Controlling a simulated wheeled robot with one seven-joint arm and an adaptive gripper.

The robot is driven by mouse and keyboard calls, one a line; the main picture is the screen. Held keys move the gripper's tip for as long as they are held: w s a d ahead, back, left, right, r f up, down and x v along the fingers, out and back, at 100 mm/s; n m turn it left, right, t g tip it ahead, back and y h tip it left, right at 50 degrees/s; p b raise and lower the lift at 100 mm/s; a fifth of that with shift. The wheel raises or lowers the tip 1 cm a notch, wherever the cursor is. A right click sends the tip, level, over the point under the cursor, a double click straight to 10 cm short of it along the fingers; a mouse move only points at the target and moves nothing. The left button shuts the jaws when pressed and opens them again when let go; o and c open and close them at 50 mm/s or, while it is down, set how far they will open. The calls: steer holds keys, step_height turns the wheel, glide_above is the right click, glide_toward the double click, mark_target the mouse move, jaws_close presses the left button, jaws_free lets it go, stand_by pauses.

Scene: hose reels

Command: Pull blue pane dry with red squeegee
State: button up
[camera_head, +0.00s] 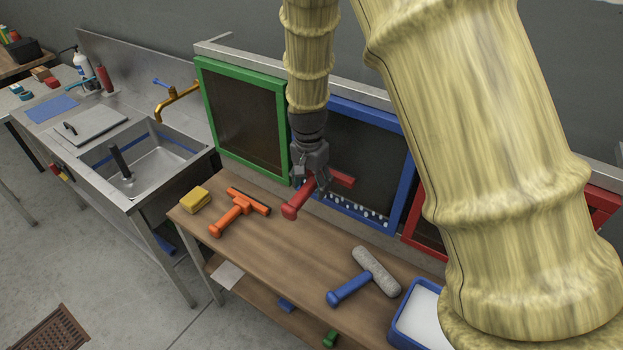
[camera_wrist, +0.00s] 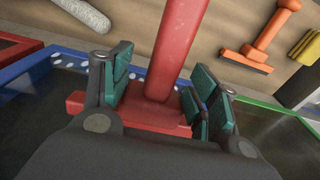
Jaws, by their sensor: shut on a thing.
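The red squeegee (camera_head: 294,207) is in my gripper (camera_head: 309,172), off the bench. In the wrist view the green finger pads (camera_wrist: 160,92) of my gripper lie on both sides of the red handle (camera_wrist: 178,45), and the red head (camera_wrist: 155,115) shows behind it. The blue pane (camera_head: 362,151) stands upright in its blue frame (camera_head: 405,180) behind the bench. The squeegee's head is in front of the pane's lower left part; I cannot tell if it touches. White drops show along the pane's bottom edge. My gripper hides the frame's left side.
On the wooden bench (camera_head: 265,240) lie an orange squeegee (camera_head: 240,208), yellow sponges (camera_head: 195,200), a blue-handled washer (camera_head: 350,289) and a blue tray (camera_head: 397,325). A green-framed pane (camera_head: 242,118) stands left, a red frame (camera_head: 418,236) right. A sink (camera_head: 150,165) is at left.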

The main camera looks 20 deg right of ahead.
mark_target(296, 200)
steer(key=shift+f, duration=0.4)
steer(key=shift+a, duration=0.1)
steer(key=shift+s+a+p, duration=0.4)
steer(key=shift+s+a, duration=0.7)
steer(key=shift+a, duration=0.25)
steer(key=shift+s+a+p, duration=0.35)
steer(key=shift+s+a, duration=0.75)
steer(key=shift+a, duration=0.25)
